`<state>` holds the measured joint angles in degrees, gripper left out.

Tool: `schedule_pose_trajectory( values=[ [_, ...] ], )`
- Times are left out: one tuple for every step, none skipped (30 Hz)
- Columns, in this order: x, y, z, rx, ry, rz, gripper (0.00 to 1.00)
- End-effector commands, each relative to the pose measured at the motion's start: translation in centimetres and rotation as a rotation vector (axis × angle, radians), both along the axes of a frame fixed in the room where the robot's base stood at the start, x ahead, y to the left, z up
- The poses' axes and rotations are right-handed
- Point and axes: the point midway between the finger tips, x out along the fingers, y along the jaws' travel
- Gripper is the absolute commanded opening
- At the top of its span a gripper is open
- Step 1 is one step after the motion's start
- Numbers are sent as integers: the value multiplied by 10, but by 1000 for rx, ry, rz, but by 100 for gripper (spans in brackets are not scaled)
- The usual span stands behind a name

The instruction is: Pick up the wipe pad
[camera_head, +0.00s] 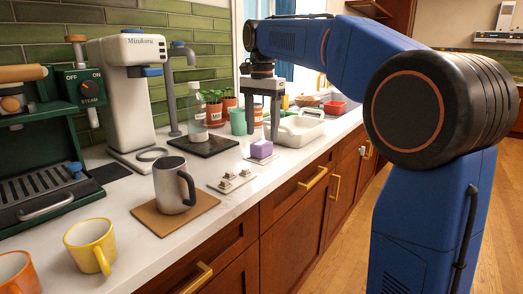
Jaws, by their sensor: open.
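The wipe pad appears to be the small purple block (262,149), which sits on a thin pale base on the white counter near its front edge. My gripper (263,133) points straight down just above the block in the picture. Its two grey fingers are apart, with nothing seen between them. Whether the fingertips are directly over the block or a little behind it, I cannot tell.
A white basin (298,129) stands just right of my gripper. A dark mat (203,146) with a bottle (214,110) lies to the left. A small plate with metal knobs (231,181), a grey mug (173,186) on a brown mat and a yellow mug (90,246) stand nearer.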

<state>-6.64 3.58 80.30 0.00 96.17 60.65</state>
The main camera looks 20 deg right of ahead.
Motion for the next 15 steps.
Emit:
schedule_pose_trajectory(
  values=[
    [0, 0, -2, 0, 0, 0, 61],
    [0, 0, -4, 0, 0, 0, 61],
    [-1, 0, -7, 0, 0, 0, 61],
    [-1, 1, -10, 0, 0, 0, 61],
    [-1, 1, -13, -1, 1, 0, 61],
    [-2, 1, -19, 0, 1, 0, 61],
    [-2, 1, -23, -1, 1, 0, 61],
    [-3, 2, -28, -1, 1, 0, 61],
    [-3, 2, -33, -1, 1, 0, 61],
    [-3, 2, -37, -1, 1, 0, 61],
    [-3, 2, -41, 0, 0, 0, 61],
    [-3, 2, -44, 0, 0, 0, 61],
    [-3, 2, -47, 0, 0, 0, 61],
    [-3, 2, -49, 0, 0, 0, 61],
    [-2, 2, -51, 0, 0, 0, 61]
  ],
)
